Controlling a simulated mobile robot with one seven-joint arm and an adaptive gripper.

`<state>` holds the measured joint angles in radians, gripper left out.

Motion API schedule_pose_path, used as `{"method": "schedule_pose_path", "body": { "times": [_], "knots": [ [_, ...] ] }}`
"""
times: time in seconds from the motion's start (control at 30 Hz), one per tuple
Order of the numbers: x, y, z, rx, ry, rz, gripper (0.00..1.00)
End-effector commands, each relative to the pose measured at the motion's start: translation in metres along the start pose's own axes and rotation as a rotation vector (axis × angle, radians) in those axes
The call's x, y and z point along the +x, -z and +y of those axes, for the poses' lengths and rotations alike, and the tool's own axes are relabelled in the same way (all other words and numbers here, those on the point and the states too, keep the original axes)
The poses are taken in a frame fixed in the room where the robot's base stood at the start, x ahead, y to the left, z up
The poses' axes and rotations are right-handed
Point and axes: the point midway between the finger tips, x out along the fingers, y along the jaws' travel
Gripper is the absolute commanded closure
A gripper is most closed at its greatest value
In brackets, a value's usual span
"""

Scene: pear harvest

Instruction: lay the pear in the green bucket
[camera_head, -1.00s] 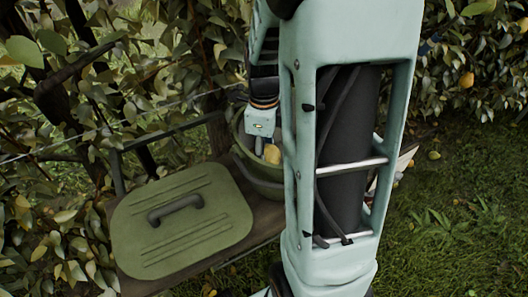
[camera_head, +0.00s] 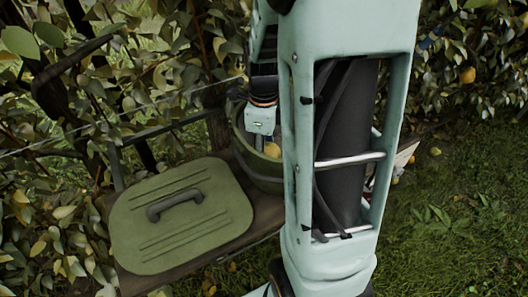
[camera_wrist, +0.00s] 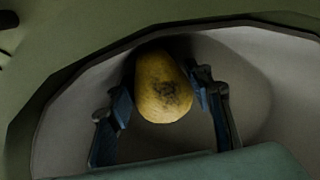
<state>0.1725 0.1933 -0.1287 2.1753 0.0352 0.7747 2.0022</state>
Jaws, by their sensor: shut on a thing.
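The yellow pear (camera_wrist: 165,88), with dark blotches, is between the two fingers of my gripper (camera_wrist: 160,95) in the wrist view. My gripper is shut on it. Around them in that view is the pale grey inside of the green bucket (camera_wrist: 262,50). In the head view the green bucket (camera_head: 262,182) stands on the bench, partly hidden behind my arm. My gripper (camera_head: 258,142) reaches down into its mouth, and a bit of the pear (camera_head: 272,150) shows inside the rim. I cannot tell whether the pear touches the bucket's bottom.
A green lid (camera_head: 180,228) with a dark handle lies on the wooden bench (camera_head: 235,238), left of the bucket. Leafy branches stand behind and to the left. Grass (camera_head: 440,250) is open on the right, with a few fallen fruits.

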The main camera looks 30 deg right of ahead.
Motion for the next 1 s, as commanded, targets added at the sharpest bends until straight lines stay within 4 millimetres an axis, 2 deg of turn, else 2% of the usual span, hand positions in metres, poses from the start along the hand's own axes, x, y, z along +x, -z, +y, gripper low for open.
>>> {"method": "schedule_pose_path", "body": {
  "times": [0.63,0.67,0.83,1.0],
  "knots": [
    [0.0081,0.0,0.0001,0.0,0.0,0.0,0.83],
    [0.0078,0.0,0.0,0.0,0.0,0.0,0.51],
    [0.0076,0.0,0.0,0.0,0.0,0.0,0.33],
    [0.0077,0.0,0.0,0.0,0.0,0.0,0.33]
  ]
}}
